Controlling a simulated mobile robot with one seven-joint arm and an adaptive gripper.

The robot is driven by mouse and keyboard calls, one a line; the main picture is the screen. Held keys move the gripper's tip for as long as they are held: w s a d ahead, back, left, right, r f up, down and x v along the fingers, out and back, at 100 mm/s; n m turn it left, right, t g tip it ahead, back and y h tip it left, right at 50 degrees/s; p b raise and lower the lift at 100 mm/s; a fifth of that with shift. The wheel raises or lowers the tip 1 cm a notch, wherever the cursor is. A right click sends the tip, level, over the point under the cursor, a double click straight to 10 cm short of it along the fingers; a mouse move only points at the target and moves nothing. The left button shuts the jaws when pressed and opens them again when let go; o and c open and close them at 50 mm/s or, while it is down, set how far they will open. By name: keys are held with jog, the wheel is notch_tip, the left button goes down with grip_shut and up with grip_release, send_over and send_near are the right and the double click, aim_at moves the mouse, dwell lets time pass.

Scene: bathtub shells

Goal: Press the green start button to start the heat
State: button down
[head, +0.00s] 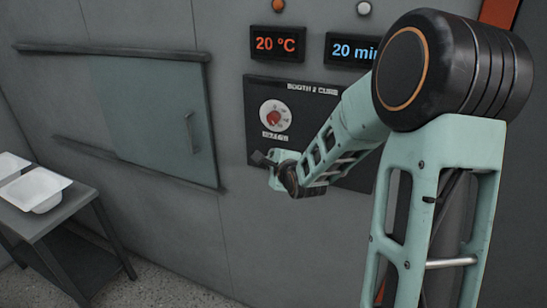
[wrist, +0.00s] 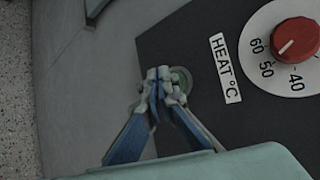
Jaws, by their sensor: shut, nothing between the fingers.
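The start button appears in the wrist view as a dull grey-green round button (wrist: 182,78) on the dark control panel (wrist: 190,38). My gripper (wrist: 160,74) is shut and empty. Its fingertips overlap the left part of the button; I cannot tell whether they touch it. In the head view my gripper (head: 262,160) is at the lower left of the panel (head: 252,95), and the button is hidden there. The red heat dial (wrist: 296,38) is to the right of the button in the wrist view, with a "HEAT °C" label (wrist: 225,68) between them.
Above the panel, a red display (head: 278,44) reads 20 °C and a blue display (head: 350,50) reads 20 min. An orange lamp (head: 278,5) and a pale lamp (head: 364,8) sit higher. A sliding door (head: 155,115) and a table (head: 60,215) with white tubs (head: 36,188) are left.

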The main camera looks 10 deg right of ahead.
jog(key=shift+w+d, duration=0.3)
jog(key=shift+w, duration=0.1)
dwell(1.0)
jog(key=shift+s+a, duration=0.5)
jog(key=shift+s, duration=0.2)
jog(key=s+a, duration=0.1)
jog(key=s, duration=0.1)
jog(key=s+a, duration=0.2)
jog(key=shift+b, duration=0.3)
dwell(0.6)
